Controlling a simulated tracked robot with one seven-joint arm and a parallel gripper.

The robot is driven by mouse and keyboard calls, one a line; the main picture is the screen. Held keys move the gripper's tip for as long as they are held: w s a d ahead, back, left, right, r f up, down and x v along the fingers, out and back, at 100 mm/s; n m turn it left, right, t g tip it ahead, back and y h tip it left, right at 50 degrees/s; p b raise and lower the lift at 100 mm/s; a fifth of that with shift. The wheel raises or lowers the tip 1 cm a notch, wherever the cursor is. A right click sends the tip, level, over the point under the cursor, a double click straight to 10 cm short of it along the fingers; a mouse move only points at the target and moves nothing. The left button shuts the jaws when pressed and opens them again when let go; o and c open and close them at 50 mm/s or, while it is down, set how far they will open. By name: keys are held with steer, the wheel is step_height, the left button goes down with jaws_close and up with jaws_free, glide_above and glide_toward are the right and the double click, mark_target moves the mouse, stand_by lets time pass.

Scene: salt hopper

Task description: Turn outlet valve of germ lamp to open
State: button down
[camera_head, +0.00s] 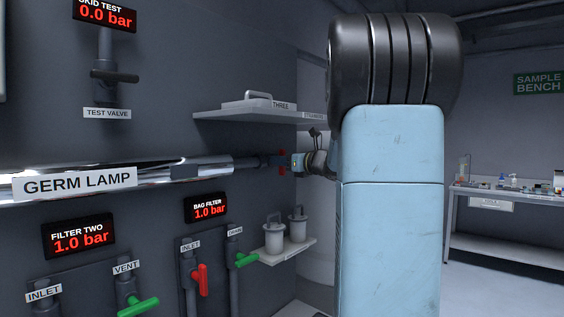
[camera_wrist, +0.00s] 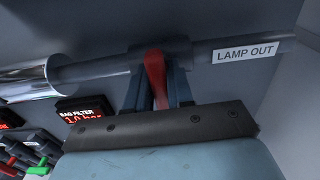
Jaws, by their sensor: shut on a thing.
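The germ lamp (camera_head: 150,177) is a long shiny horizontal tube on the wall at left in the head view. Its right end joins a dark pipe. In the wrist view, a red valve handle (camera_wrist: 155,70) sits on that pipe, left of a LAMP OUT label (camera_wrist: 245,53). My gripper (camera_wrist: 158,90) is shut on the red handle, with one blue-grey finger on each side. In the head view, my gripper (camera_head: 284,161) is small and partly merged with the handle.
Below the lamp are a red inlet handle (camera_head: 201,278), a green drain handle (camera_head: 246,260) and a green vent handle (camera_head: 138,306). A shelf (camera_head: 245,115) juts out above the pipe. Another shelf (camera_head: 287,252) with two canisters is below. A bench (camera_head: 505,191) stands far right.

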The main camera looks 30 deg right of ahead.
steer(key=shift+d, duration=0.1)
steer(key=n, duration=0.9)
steer(key=shift+s+a+f, duration=0.1)
steer(key=shift+a+f, duration=0.05)
steer(key=shift+a, duration=0.15)
steer(key=n, duration=0.4)
steer(key=shift+a+f, duration=0.1)
steer(key=shift+f, duration=0.05)
steer(key=shift+f+n, duration=0.15)
steer(key=shift+n, duration=0.9)
steer(key=shift+f+n, duration=0.1)
steer(key=shift+n, duration=0.95)
steer(key=shift+f, duration=0.1)
steer(key=c, duration=1.1)
jaws_free()
